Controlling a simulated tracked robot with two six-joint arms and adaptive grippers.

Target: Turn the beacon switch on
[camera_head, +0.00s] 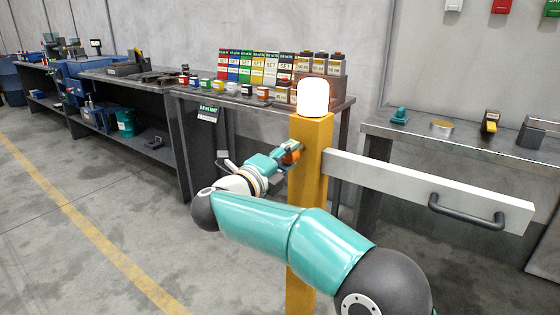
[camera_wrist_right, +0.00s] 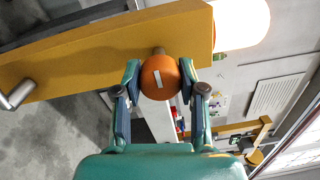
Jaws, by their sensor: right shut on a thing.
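The beacon (camera_head: 313,98) sits on top of a yellow post (camera_head: 310,150) and glows bright white. The switch is an orange round knob (camera_head: 291,157) on the post's left side below the beacon. In the right wrist view the knob (camera_wrist_right: 158,82) carries a pale line, tilted in the picture, and stands on a short stem from the post (camera_wrist_right: 90,55). My right gripper (camera_head: 290,150) is shut on the knob, one finger on each side, as the right wrist view (camera_wrist_right: 160,76) shows. The glowing beacon (camera_wrist_right: 242,22) is at its upper right. My left gripper is out of view.
A white barrier arm (camera_head: 400,184) with a dark handle (camera_head: 466,212) reaches right from the post. Behind stand workbenches, one with colored boxes and small cans (camera_head: 248,67), another with small items (camera_head: 441,126). The floor at left is open.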

